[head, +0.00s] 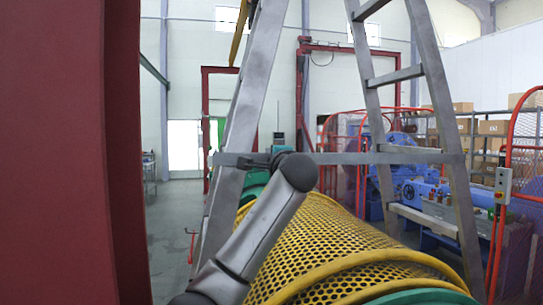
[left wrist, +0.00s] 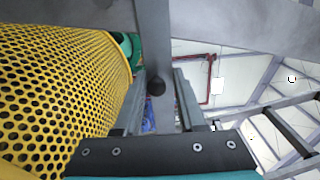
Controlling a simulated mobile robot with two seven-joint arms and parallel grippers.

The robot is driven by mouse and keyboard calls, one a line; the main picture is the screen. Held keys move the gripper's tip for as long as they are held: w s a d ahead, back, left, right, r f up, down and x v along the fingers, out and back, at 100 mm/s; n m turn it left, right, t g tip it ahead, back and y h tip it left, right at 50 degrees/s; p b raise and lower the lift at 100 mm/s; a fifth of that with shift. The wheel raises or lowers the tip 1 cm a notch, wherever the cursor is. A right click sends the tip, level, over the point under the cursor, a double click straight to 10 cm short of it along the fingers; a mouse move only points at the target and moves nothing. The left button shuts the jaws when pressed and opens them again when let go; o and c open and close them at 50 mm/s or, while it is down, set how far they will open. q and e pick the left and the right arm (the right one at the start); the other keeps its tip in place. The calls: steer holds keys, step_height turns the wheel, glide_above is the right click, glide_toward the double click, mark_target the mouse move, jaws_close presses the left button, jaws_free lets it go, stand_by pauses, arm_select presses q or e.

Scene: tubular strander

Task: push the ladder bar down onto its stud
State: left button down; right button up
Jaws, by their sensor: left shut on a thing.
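The ladder bar (head: 350,158) is a flat grey strip lying nearly level across the front of the grey stepladder (head: 255,85), from its left leg to its right leg. My left gripper (head: 268,160) is shut on the bar near the left leg. In the left wrist view the bar (left wrist: 153,35) runs between my left gripper's fingers (left wrist: 158,102), with a dark round knob (left wrist: 156,87) on it. I cannot make out the stud for certain, nor whether the bar is seated on it. My right gripper is not in view.
A yellow perforated cylinder guard (head: 325,245) lies below and behind the bar, close to my left arm. A dark red column (head: 60,150) fills the left side. Blue machinery (head: 405,185) and orange-framed fencing (head: 515,150) stand at the right. Open floor (head: 170,230) shows left of the ladder.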

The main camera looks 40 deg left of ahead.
arm_select(q)
steer(key=shift+w+d+f+b, duration=0.15)
steer(key=shift+f+b, duration=0.5)
steer(key=shift+f, duration=1.15)
steer(key=c, duration=0.7)
jaws_free()
steer(key=shift+s, duration=0.2)
steer(key=v, duration=0.5)
steer(key=b+v, duration=0.1)
steer(key=v, duration=0.9)
steer(key=shift+s+r, duration=0.15)
steer(key=shift+r, duration=0.25)
